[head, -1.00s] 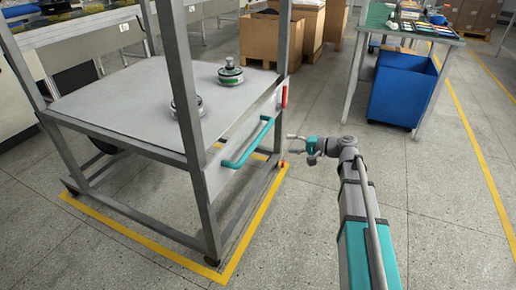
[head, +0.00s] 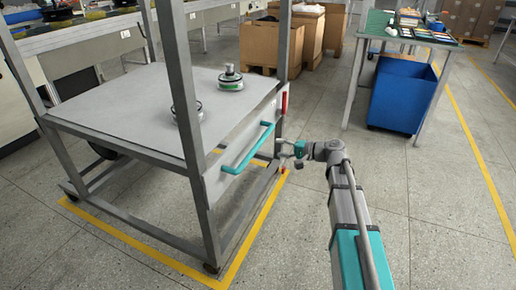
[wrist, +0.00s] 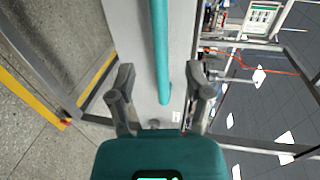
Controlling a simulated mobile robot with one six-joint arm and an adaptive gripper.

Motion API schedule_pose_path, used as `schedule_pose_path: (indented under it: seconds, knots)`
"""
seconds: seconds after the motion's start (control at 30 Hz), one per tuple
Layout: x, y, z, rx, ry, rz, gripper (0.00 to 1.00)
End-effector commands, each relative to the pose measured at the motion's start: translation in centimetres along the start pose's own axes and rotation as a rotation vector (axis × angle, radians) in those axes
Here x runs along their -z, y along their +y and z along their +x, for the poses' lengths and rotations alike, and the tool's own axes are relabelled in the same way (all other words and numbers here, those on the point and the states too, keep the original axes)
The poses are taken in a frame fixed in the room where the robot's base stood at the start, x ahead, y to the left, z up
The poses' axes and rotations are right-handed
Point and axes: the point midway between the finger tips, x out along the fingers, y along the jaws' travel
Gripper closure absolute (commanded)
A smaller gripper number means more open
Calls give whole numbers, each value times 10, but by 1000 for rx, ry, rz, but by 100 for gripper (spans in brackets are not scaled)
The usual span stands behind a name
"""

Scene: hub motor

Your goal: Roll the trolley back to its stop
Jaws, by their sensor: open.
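The trolley (head: 125,106) is a grey frame with a flat deck and tall posts. Its teal handle (head: 247,150) sits on the side panel facing my arm. My gripper (head: 284,148) is at the right end of this panel, close to the handle. In the wrist view, my gripper (wrist: 160,78) is open, with one finger on each side of the teal handle bar (wrist: 160,40). The fingers look apart from the bar. Two round hub motors, a farther one (head: 230,79) and a nearer one (head: 184,110) partly behind a post, stand on the deck.
A yellow floor line (head: 262,230) runs around the trolley's base. A red part (head: 284,103) is on the panel's far end. A blue bin (head: 402,95) stands under a table at right, with cardboard boxes (head: 270,45) behind. Floor right of my arm is clear.

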Motion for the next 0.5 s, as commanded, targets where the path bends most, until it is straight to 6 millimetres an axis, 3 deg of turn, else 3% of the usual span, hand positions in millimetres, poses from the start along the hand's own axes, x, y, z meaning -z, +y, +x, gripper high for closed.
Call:
schedule_pose_path:
  seconds: [0.5]
  knots:
    - [1, 1, 76, -1, -1, -1, 35]
